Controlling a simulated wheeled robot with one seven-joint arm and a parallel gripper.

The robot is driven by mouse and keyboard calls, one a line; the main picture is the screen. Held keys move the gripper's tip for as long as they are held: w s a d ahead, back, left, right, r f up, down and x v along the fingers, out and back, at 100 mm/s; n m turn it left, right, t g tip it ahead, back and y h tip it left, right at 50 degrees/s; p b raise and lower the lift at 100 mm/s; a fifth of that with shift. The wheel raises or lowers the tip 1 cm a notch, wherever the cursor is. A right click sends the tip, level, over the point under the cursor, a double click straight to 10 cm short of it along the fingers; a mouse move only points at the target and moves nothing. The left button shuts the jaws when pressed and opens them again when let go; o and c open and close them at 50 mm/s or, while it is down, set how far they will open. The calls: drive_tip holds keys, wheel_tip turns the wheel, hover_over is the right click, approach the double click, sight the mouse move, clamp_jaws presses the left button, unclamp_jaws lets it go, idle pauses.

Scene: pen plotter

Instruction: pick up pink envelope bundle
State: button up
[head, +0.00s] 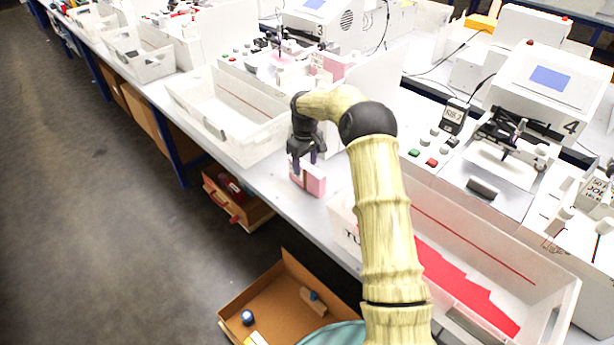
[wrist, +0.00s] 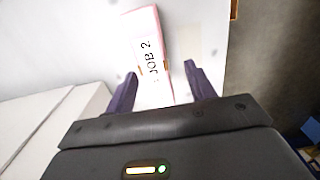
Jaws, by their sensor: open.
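The pink envelope bundle (head: 314,183) stands on the grey bench between two white bins, with a brown band on it. In the wrist view the bundle (wrist: 151,50) shows a white face marked "JOB 2" with pink edges. My gripper (head: 305,164) is open just above and at the bundle's near-left end. In the wrist view my gripper (wrist: 162,73) has its two dark fingers apart, one to each side of the bundle's lower end. I cannot tell whether either finger touches it.
A white bin (head: 222,133) stands left of the bundle, and another bin (head: 540,318) holding red sheets stands to the right. The bench's front edge is close by the bundle. An open cardboard box (head: 272,300) is on the floor. Plotter 4 (head: 550,85) is behind.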

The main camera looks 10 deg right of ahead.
sight(307, 176)
drive_tip(key=f, duration=0.3)
drive_tip(key=f+p, duration=0.1)
drive_tip(key=f, duration=0.1)
drive_tip(key=shift+w+d+f, duration=0.1)
drive_tip(key=shift+w+d, duration=0.15)
idle(0.4)
drive_tip(key=c, duration=1.1)
